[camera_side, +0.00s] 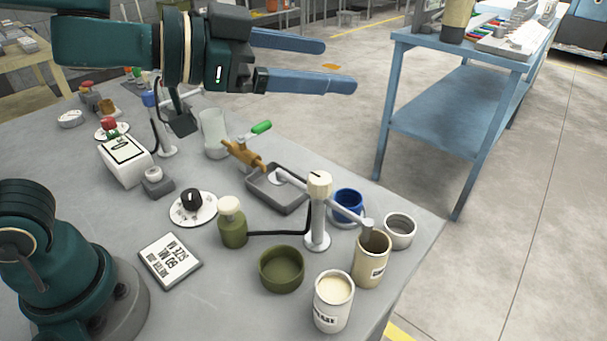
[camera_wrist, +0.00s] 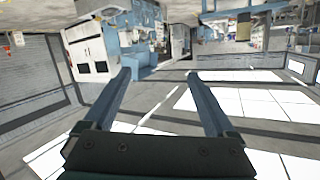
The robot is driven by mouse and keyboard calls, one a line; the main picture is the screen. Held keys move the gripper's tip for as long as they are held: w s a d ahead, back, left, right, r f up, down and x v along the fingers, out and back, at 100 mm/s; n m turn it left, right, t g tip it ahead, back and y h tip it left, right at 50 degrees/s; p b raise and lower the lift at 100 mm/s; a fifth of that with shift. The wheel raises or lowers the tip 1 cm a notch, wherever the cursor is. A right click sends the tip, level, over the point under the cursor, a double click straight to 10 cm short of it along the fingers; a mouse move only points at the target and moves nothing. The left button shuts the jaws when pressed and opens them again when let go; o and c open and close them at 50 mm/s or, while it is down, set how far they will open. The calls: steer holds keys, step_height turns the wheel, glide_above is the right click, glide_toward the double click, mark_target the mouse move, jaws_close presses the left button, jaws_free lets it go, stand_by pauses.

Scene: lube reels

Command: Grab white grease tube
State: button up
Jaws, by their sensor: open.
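My gripper (camera_side: 338,66) is open and empty, held high above the back of the table in the side view. Its two blue fingers point right, well above everything on the table. In the wrist view the gripper (camera_wrist: 159,74) shows spread fingers with only the room between them. A white container with a label and cream-coloured contents (camera_side: 332,303) stands upright at the table's front edge. A plain whitish cylinder (camera_side: 214,133) stands farther back, below the gripper. I cannot tell which of these is the grease tube. The wrist view shows neither.
Next to the labelled container stand a beige labelled cup (camera_side: 371,260), an olive bowl (camera_side: 282,270) and a pale dispenser post (camera_side: 317,213). A grey tray (camera_side: 279,203) and brass tap (camera_side: 244,155) lie mid-table. A blue bench (camera_side: 440,110) stands behind to the right.

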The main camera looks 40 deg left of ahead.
steer(key=s+d+f+m+g+h, duration=0.4)
steer(key=d+g, duration=0.1)
steer(key=d, duration=0.2)
steer(key=m+g+h, duration=0.1)
steer(key=m+g, duration=0.1)
steer(key=g, duration=0.2)
glide_above(319, 282)
step_height(319, 282, down, 3)
step_height(319, 282, down, 15)
steer(key=shift+f, duration=0.1)
steer(key=shift+w+d+f, duration=0.15)
steer(key=shift+d+f, duration=0.15)
steer(key=shift+d, duration=0.05)
steer(key=shift+x, duration=2.2)
jaws_close()
steer(key=shift+r, duration=0.1)
